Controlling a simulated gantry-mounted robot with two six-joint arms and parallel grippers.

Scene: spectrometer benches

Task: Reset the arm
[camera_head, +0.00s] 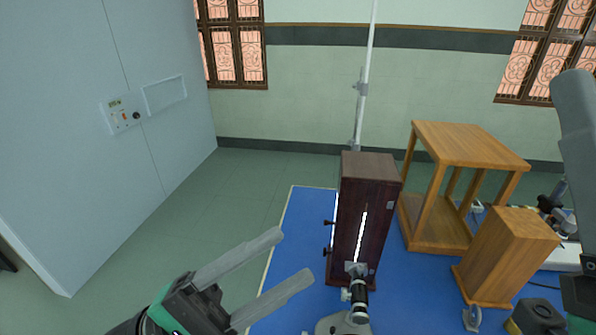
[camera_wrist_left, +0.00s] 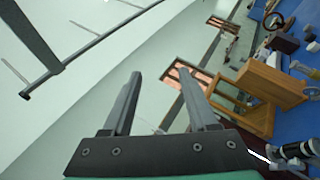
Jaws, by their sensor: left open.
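My left gripper (camera_head: 293,255) comes in from the bottom left in the head view. Its two long grey fingers are spread apart with nothing between them, left of the dark wooden box (camera_head: 367,215). In the left wrist view the same gripper (camera_wrist_left: 162,80) shows parted, empty fingers against the pale wall.
A dark box with a bright slit and a small scope (camera_head: 358,298) stands on the blue mat (camera_head: 308,215). A wooden stand (camera_head: 470,145), a wooden block (camera_head: 508,255) and a black-and-yellow item (camera_head: 536,318) are to the right. The floor at left is clear, beside a grey cabinet (camera_head: 90,190).

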